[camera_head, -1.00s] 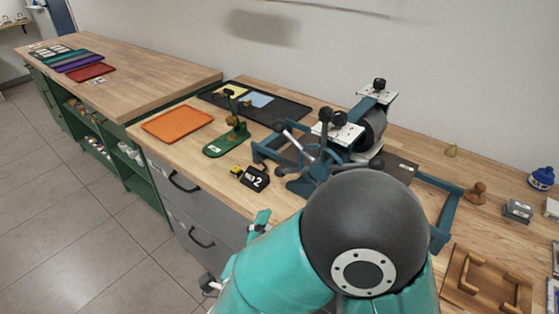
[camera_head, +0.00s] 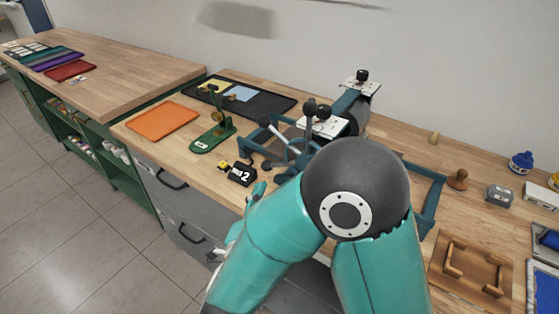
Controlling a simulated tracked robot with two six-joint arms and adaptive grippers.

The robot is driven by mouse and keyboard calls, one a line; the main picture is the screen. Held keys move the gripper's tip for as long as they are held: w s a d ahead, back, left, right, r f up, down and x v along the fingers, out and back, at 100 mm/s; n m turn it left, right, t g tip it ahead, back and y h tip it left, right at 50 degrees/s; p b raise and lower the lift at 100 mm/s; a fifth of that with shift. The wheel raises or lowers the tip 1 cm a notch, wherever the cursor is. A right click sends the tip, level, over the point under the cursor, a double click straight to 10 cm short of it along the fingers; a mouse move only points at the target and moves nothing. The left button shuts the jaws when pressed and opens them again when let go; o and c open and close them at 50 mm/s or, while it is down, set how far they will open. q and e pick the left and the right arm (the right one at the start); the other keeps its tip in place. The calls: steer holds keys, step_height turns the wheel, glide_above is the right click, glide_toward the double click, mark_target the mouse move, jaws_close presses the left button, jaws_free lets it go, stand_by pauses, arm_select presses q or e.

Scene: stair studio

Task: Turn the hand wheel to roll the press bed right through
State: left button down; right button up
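The blue-green press stands on the wooden bench, with its dark roller (camera_head: 357,106) under a top plate and knob. Its hand wheel (camera_head: 294,150) has spokes with dark knobs and faces me on the near side. The press bed is mostly hidden behind the wheel and my arm. My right arm's large dark elbow (camera_head: 357,180) is just in front of the press. Only small parts of my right gripper (camera_head: 256,192) show past the teal forearm, apart from the wheel, below and left of it. Its fingers are too hidden to judge. My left gripper is not visible.
Left of the press lie an orange tray (camera_head: 162,121), a green stand (camera_head: 213,137), a black "2" marker (camera_head: 241,174) and a dark tray (camera_head: 270,103). At right are a wooden stamp (camera_head: 458,180), a grey block (camera_head: 499,196), a blue jar (camera_head: 521,162) and a handled wooden board (camera_head: 439,268).

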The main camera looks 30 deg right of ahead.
mark_target(278, 164)
steer(key=p+x, duration=0.2)
steer(key=x, duration=0.9)
steer(key=shift+w+d, duration=0.1)
steer(key=shift+c, duration=0.3)
jaws_close()
